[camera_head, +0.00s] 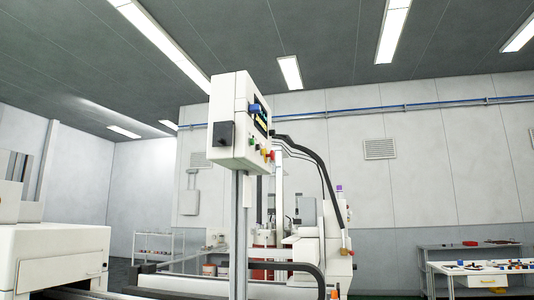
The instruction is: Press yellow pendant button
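The pendant (228,100) is a white box on a grey post (240,225), near the middle of the view and seen from an angle. Its face is turned to the right, with a dark screen (262,118) at the top. Below the screen is a row of small buttons: a green one, a yellow one (257,147) and a red one. They are small and seen nearly edge-on. A black part sticks out from the box's left side. Neither of my grippers is in view.
A white machine (60,255) stands at the lower left. Behind the post are more white machinery and a curved black cable (325,175). Tables with small items (485,267) stand at the right. The space right of the pendant face is open at its height, apart from the cable.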

